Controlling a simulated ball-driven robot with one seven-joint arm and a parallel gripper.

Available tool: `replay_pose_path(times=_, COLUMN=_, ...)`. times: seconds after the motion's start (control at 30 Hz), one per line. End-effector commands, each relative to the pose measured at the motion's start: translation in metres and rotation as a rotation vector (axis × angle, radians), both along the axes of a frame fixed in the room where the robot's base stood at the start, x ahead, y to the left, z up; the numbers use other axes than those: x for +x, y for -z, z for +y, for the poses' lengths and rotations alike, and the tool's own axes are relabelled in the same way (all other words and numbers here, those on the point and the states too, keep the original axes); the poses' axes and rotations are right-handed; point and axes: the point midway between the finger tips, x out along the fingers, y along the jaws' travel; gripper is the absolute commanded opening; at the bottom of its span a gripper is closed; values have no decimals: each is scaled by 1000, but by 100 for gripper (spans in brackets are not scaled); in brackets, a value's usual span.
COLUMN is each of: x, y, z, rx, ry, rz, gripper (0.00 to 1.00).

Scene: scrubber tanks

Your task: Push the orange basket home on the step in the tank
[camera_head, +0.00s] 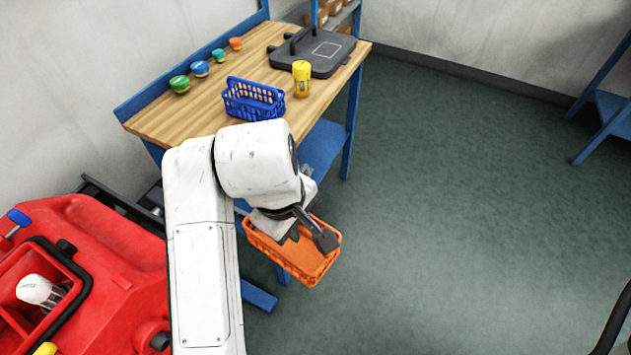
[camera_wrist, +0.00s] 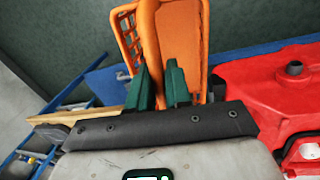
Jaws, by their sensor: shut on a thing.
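The orange basket (camera_head: 318,262) hangs in the air in front of the workbench, right of the red scrubber. My gripper (camera_head: 300,228) is at its upper side, partly hidden behind my wrist in the head view. In the wrist view my green fingertips (camera_wrist: 160,88) are shut on an orange upright part of the basket (camera_wrist: 180,25). The step in the tank cannot be made out.
The wooden workbench (camera_head: 170,120) carries a blue basket (camera_head: 253,100), a yellow bottle (camera_head: 302,78), a dark flat case (camera_head: 318,52) and several small coloured pots along its back edge. Green floor (camera_head: 450,200) is free to the right. A blue frame (camera_head: 605,110) stands at the far right.

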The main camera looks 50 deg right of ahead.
Motion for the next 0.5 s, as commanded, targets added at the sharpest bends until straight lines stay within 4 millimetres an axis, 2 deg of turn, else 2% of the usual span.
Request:
replay_pose_path(times=0.1, x=30, y=45, z=0, rx=-1, ry=33, rz=10, gripper=0)
replay_pose_path(times=0.2, x=53, y=77, z=1, rx=-1, ry=64, rz=8, gripper=0)
replay_pose_path(times=0.33, x=75, y=108, z=2, rx=0, ry=94, rz=6, gripper=0)
replay_pose_path(times=0.5, x=96, y=136, z=3, rx=0, ry=122, rz=3, gripper=0)
